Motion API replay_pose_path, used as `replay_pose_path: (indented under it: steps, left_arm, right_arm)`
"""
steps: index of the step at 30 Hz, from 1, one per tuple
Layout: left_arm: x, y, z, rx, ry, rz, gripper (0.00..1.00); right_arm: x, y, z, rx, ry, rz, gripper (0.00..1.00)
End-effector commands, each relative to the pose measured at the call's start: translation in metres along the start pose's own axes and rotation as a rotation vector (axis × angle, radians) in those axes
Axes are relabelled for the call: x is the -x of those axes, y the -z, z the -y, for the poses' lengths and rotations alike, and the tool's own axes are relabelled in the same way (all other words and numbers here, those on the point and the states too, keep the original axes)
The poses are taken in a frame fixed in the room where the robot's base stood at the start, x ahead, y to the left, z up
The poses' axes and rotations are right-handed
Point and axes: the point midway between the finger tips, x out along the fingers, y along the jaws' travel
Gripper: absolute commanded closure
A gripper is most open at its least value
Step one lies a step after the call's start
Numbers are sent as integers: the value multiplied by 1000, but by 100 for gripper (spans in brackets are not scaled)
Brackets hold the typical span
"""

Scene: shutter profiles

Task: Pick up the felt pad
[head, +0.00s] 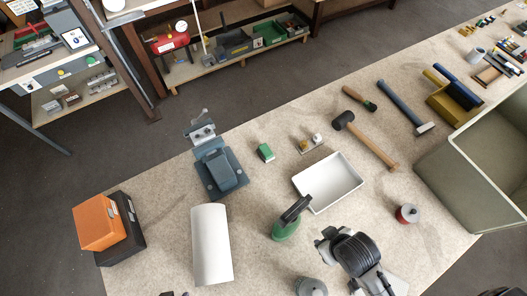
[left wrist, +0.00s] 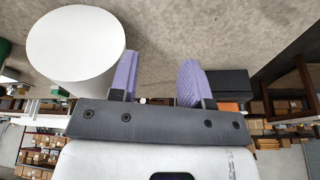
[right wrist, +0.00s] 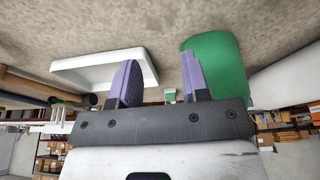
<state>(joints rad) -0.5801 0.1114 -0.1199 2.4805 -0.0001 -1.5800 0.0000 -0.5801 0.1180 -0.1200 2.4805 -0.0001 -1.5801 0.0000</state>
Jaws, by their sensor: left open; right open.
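No piece stands out clearly as the felt pad. The most pad-like one is a small green block (head: 264,152) with a pale side, lying mid-table; it also shows small between the fingers in the right wrist view (right wrist: 170,95). My right gripper (right wrist: 158,64) is open and empty, well short of this block, with a green rounded object (right wrist: 218,68) close on one side and a white tray (right wrist: 100,68) on the other. My left gripper (left wrist: 160,66) is open and empty, between a white cylinder (left wrist: 75,43) and a black box (left wrist: 228,85).
An orange box (head: 98,222) sits on the black box at the left. A blue-grey clamp-like device (head: 220,170) stands left of the green block. A large bin (head: 480,160) flanks the table.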

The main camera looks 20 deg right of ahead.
Motion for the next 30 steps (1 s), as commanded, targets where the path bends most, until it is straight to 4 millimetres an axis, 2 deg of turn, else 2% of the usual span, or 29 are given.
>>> replay_pose_path:
  steps: [13, 24, 30]
  left_arm:
    - [0, -1, 4, -12, 10, 3, 56]
    - [0, -1, 3, -11, 9, 3, 56]
    - [0, -1, 1, -5, 4, 2, 56]
  right_arm:
    - [0, 0, 1, -2, 2, 0, 57]
    - [0, 0, -1, 4, -3, 1, 23]
    - [0, 0, -2, 4, -4, -1, 23]
